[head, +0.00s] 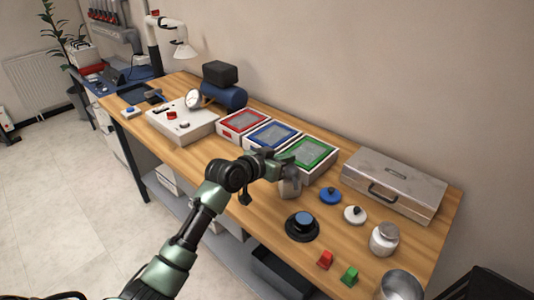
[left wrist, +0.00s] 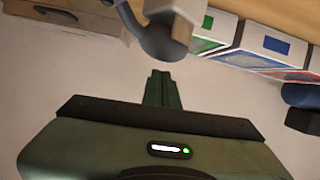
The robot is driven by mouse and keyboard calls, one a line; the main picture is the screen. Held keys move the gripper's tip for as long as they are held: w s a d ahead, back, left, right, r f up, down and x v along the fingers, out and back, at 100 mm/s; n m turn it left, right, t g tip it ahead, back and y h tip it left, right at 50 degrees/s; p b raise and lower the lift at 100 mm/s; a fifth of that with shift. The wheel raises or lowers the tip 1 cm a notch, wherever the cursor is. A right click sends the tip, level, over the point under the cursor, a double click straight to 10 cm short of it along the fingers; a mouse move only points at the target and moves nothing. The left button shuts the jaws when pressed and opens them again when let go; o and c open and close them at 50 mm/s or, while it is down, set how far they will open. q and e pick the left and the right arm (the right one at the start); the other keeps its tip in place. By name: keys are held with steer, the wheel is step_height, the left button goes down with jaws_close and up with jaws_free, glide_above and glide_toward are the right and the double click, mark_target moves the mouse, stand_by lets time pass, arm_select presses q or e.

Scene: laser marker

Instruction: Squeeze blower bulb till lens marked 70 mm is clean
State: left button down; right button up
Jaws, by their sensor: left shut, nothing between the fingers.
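My left gripper (head: 278,166) is over the front of the bench, beside the green-framed tray. In the left wrist view its green fingers (left wrist: 161,88) are shut with nothing between them. A dark grey rounded thing (left wrist: 160,40), perhaps the blower bulb, is just beyond the fingertips, apart from them in the picture. In the head view a grey shape (head: 291,186) shows below the gripper; I cannot tell its outline. A black round piece with a bluish glass top (head: 303,220), perhaps a lens, lies nearer the front edge. No 70 mm marking is readable. My right gripper is not seen.
Red (head: 243,123), blue (head: 271,135) and green (head: 308,152) framed trays line the back. A metal case (head: 395,181) stands right. Blue (head: 330,196) and white (head: 355,215) knobbed discs, a metal jar (head: 384,240), red (head: 325,260) and green (head: 349,276) pieces sit around the black one.

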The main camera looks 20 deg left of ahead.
arm_select(q)
steer(key=r+b+v, duration=0.1)
steer(key=v, duration=0.9)
steer(key=shift+r+b, duration=0.35)
steer(key=shift+b, duration=0.05)
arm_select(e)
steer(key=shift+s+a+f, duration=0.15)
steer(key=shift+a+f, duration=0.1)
arm_select(q)
steer(key=shift+w, duration=0.1)
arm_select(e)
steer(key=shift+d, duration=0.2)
arm_select(q)
steer(key=shift+f, duration=0.1)
